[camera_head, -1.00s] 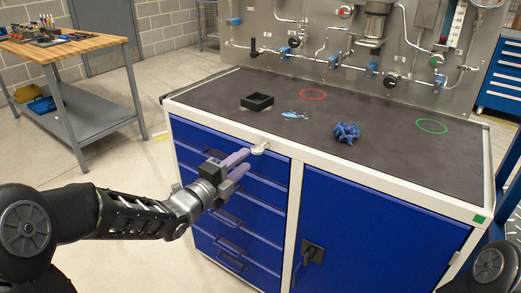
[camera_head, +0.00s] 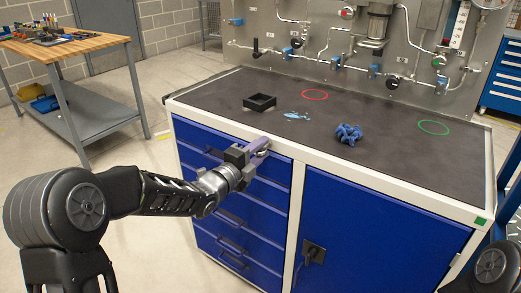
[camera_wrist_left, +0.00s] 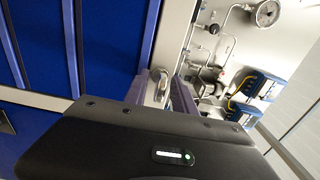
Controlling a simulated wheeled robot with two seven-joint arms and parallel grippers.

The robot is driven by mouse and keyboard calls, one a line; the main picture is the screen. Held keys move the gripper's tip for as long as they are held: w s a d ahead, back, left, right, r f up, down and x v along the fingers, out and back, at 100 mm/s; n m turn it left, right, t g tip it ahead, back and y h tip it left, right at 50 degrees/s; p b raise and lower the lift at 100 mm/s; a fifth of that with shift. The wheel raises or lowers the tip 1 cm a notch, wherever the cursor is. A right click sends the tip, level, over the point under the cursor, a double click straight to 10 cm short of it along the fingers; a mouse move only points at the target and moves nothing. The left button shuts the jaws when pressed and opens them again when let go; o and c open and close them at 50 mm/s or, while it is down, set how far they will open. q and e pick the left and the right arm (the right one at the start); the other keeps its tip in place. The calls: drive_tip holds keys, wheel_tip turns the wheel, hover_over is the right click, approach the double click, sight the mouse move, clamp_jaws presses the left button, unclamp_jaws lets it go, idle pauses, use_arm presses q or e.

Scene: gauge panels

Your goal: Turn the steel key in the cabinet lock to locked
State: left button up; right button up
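The steel key (camera_wrist_left: 158,82) sits in the lock at the top front edge of the blue cabinet (camera_head: 375,235), above the drawers. In the wrist view it shows as a bright metal loop between the two purple fingers of my left gripper (camera_wrist_left: 163,90). The fingers are apart, with the key in the gap; I cannot see firm contact. In the head view my left gripper (camera_head: 257,150) is at the cabinet's top rail and hides most of the key. My right gripper is out of view.
A pipe panel (camera_head: 345,40) stands behind. A black door handle (camera_head: 312,252) juts out below.

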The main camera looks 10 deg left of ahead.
use_arm(q)
clamp_jaws()
